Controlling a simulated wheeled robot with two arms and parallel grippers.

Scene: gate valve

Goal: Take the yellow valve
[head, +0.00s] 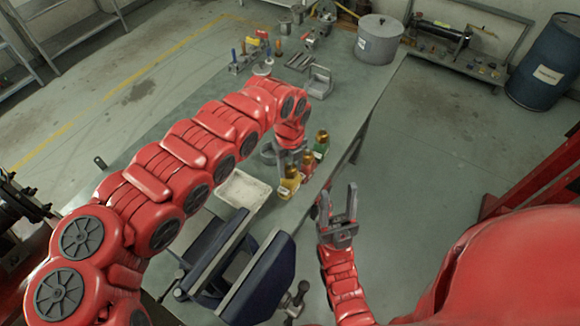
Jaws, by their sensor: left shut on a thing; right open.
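The yellow valve (288,187) stands at the near end of a short row on the workbench, with a brass-coloured top. A red valve (307,165) and a green valve (321,146) stand just behind it to the right. My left gripper (285,165) reaches down from above and is shut on the yellow valve; its wrist and fingers hide part of the valve's top. I cannot tell whether the valve is clear of the bench. My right gripper (341,214) is open and empty, pointing up, in front of the bench's right edge.
A pale tray (243,190) lies left of the valves. A dark blue vise (262,278) stands at the near end of the bench. Tools and a grey pot (379,40) are at the far end. A blue barrel (546,75) stands on the floor at the right.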

